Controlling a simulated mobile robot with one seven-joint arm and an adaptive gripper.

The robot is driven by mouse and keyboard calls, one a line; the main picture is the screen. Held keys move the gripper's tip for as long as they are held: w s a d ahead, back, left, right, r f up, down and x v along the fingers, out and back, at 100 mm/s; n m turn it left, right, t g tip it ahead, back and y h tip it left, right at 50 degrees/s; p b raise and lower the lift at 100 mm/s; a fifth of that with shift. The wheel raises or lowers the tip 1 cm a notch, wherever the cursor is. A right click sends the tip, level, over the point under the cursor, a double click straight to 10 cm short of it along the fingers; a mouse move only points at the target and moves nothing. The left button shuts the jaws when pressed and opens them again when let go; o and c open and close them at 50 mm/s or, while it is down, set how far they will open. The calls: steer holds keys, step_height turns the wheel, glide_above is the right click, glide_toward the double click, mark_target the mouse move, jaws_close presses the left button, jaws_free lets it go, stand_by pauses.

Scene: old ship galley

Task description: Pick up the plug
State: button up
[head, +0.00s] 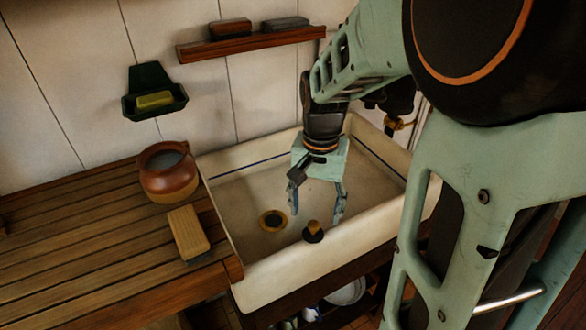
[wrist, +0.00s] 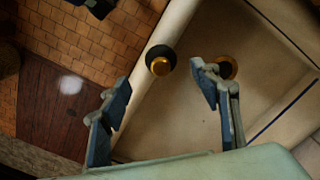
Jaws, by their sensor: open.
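The plug (head: 313,232) is a dark round stopper with a brass-coloured knob, at the front edge of the white sink (head: 290,277). It also shows in the wrist view (wrist: 160,61), over the pale rim strip; I cannot tell whether it rests on the rim or just inside. The brass-ringed drain (head: 272,221) is in the sink floor to its left, and in the wrist view (wrist: 225,67) to its right. My gripper (head: 315,209) points down above the plug, open and empty. In the wrist view the plug lies beyond and between the fingertips (wrist: 160,78).
A slatted wooden counter (head: 80,230) on the left holds a brown pot (head: 168,172) and a brush or block (head: 187,233). A green soap holder (head: 155,101) and a wooden shelf (head: 250,43) hang on the wall. The sink floor around the drain is clear.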

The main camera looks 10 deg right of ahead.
mark_target(314, 223)
step_height(314, 223, down, 7)
steer(key=shift+r+p, duration=0.2)
steer(key=shift+p, duration=0.15)
steer(key=shift+w, duration=0.1)
steer(key=c, duration=1.4)
steer(key=shift+o, duration=0.2)
steer(key=shift+r, duration=0.15)
